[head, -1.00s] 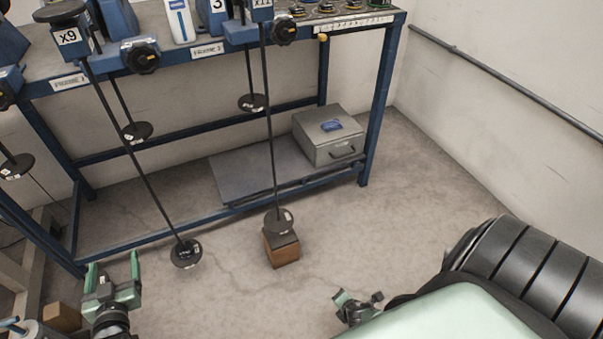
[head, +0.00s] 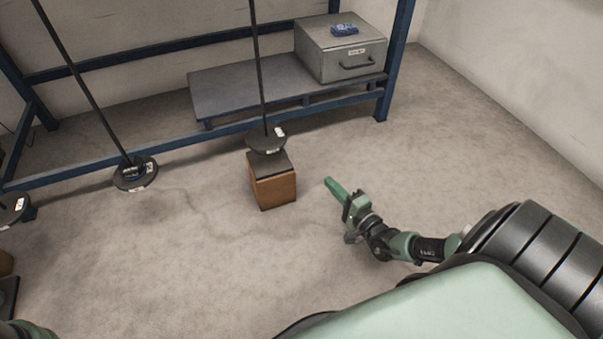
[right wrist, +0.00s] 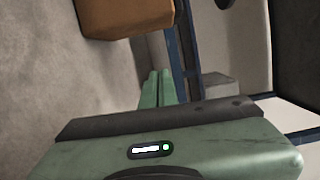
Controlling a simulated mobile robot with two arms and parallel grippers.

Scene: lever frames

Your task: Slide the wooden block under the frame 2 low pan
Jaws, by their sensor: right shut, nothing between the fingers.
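The wooden block (head: 274,190), brown with a dark top, stands upright on the floor. A dark round pan (head: 266,139) hangs on a long rod just above the block's far side and overlaps it in the head view; I cannot tell whether they touch. No frame label is in view now. My right gripper (head: 332,186) is shut and empty, low to the right of the block and apart from it. In the right wrist view its green fingers (right wrist: 158,88) lie together, and the block (right wrist: 124,16) shows at the top. My left gripper is out of view.
Another pan (head: 135,174) hangs at left, and part of a further one (head: 12,207) shows at the left edge. A blue rack (head: 160,143) with a low grey shelf (head: 235,88) and a grey box (head: 340,48) stands behind. The floor around the block is clear.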

